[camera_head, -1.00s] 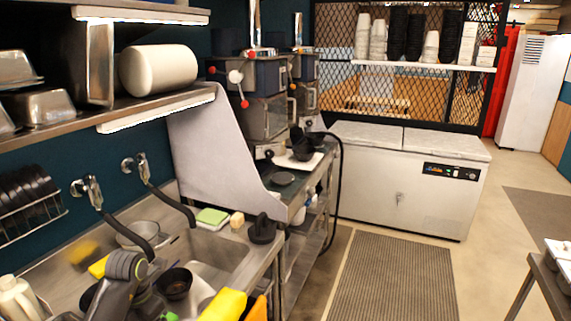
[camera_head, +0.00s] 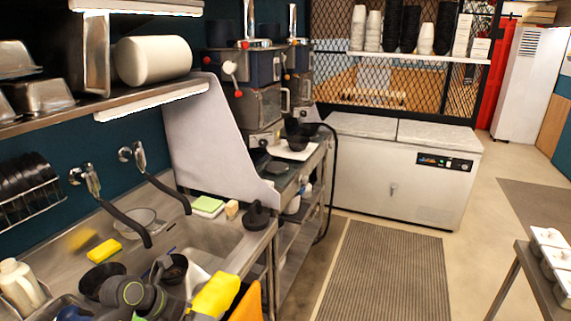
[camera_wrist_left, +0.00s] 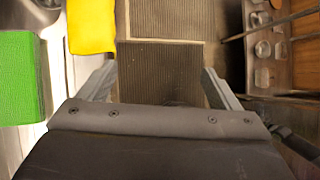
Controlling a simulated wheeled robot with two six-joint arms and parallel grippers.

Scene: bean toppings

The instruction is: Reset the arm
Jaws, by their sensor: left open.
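My left gripper (camera_wrist_left: 158,85) is open in the left wrist view, with its two grey fingers apart and nothing between them. Striped floor mats (camera_wrist_left: 160,72) lie below and beyond the fingers. In the head view, my left arm is low at the bottom edge, in front of the sink (camera_head: 210,240). Its fingertips cannot be made out there. My right gripper is not in view.
Black bowls (camera_head: 100,280) and a yellow cloth-like item (camera_head: 216,295) are near my left arm. A yellow sponge (camera_head: 103,250) lies by the sink. A green block (camera_wrist_left: 20,78) is left of the gripper. A white freezer (camera_head: 400,180) stands beyond the floor mat (camera_head: 385,275).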

